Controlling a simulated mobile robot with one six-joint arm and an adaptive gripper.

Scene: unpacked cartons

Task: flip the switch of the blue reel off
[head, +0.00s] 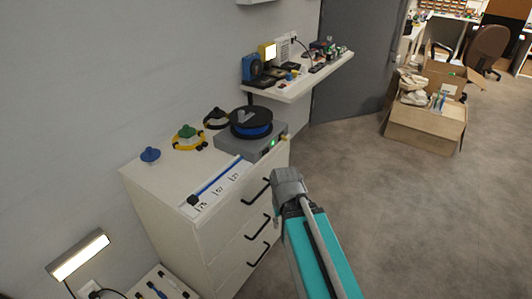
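The blue reel (252,130), a black-flanged spool with a blue winding, lies flat on a grey box (263,149) on top of the white drawer cabinet. A small lit green spot and an orange spot show on the box's front side. I cannot make out a switch or its position at this size. My teal arm reaches in from the bottom right. Its grey end, where my gripper (288,183) is, hangs in front of the cabinet, below and right of the box, apart from it. The fingers cannot be made out.
The cabinet top (165,178) also holds a blue knob-like item (150,154), a yellow ring with a green top (186,137), a black ring (216,118) and a blue rod (217,178). A cluttered wall shelf (290,91) is behind. Cartons (426,125) stand far right; the carpet between is clear.

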